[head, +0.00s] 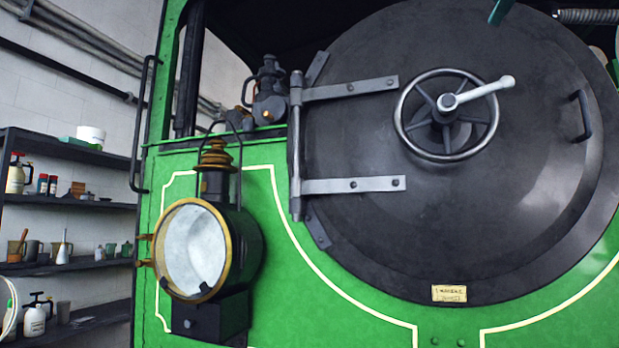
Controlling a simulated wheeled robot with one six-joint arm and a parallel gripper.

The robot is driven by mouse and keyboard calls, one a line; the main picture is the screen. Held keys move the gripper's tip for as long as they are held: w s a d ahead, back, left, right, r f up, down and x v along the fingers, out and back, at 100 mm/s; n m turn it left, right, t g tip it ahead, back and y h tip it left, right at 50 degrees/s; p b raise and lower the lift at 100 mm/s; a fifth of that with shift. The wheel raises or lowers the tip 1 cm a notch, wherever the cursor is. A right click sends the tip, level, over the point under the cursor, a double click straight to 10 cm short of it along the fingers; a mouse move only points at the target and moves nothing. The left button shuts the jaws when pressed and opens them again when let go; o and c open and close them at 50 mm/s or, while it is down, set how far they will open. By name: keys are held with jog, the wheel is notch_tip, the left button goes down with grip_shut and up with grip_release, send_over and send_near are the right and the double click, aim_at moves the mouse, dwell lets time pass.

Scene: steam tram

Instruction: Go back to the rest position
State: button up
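My gripper does not show clearly anywhere in the head view. A small dark teal piece (501,10) pokes in at the top edge, and I cannot tell what it belongs to. The green steam tram (350,315) fills most of the view. Its round black smokebox door (520,215) is shut, with a steel handwheel (447,114) and a light-handled lever (485,93) at its centre. A brass-rimmed lamp (195,249) hangs on the green front at the left.
Grey hinge straps (352,186) and a small door handle (581,116) stand out from the door. A dark grab rail (141,125) runs up the tram's left edge. Dark shelves (70,201) with bottles, jars and cups line the wall at the far left.

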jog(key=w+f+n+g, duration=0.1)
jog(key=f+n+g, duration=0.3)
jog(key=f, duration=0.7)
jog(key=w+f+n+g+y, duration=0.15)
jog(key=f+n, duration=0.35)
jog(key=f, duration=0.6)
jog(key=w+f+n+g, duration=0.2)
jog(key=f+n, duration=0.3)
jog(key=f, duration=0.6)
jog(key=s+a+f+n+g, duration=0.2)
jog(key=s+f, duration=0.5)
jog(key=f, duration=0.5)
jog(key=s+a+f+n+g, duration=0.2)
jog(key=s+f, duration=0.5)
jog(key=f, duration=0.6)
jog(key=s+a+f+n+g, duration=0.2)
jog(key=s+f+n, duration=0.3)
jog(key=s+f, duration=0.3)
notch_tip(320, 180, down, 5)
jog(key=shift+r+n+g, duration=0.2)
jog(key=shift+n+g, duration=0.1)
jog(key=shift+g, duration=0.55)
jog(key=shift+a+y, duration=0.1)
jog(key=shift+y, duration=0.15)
